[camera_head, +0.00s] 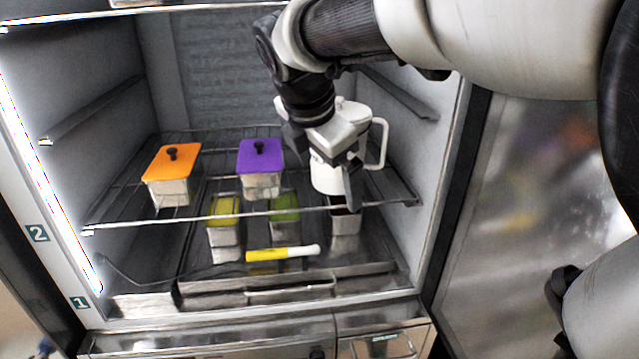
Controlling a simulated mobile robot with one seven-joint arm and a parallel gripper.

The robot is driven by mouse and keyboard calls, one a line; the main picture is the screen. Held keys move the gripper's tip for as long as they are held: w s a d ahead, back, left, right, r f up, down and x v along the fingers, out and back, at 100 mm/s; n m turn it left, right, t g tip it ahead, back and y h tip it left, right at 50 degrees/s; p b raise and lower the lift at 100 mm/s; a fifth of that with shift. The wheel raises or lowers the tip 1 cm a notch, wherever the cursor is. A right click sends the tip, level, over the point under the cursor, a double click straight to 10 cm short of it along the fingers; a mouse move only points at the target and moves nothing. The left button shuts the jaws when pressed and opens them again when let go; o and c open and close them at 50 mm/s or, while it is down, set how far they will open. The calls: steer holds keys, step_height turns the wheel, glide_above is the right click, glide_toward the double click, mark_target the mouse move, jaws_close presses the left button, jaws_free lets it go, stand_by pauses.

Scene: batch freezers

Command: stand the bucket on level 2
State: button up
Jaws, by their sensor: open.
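The white bucket (325,178), a jug-like container with a side handle (381,145), appears to stand upright on the right part of the wire shelf (255,211) by the label 2 (37,233). My gripper (325,163) is at the bucket with its jaws open. One finger is at the bucket's upper left and the other hangs in front of its right side. My gripper hides part of the bucket's rim and front. I cannot tell whether the fingers touch it.
On the same shelf stand an orange-lidded container (172,165) and a purple-lidded one (261,160). Below, on level 1, are several metal containers and a yellow-and-white marker-like object (283,253). The freezer's right wall (437,170) is close to the bucket's handle.

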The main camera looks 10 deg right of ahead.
steer(key=s+d+f+m+y, duration=0.1)
steer(key=s+d+f+m, duration=0.1)
steer(key=s+m, duration=0.7)
steer(key=s+d+f+m+y, duration=0.1)
steer(key=s+f+m, duration=0.3)
steer(key=s+m, duration=0.6)
steer(key=d+m, duration=0.1)
steer(key=m, duration=0.3)
steer(key=shift+d+m+t+y, duration=0.2)
steer(key=shift+m+t+y, duration=0.1)
steer(key=shift+t, duration=0.1)
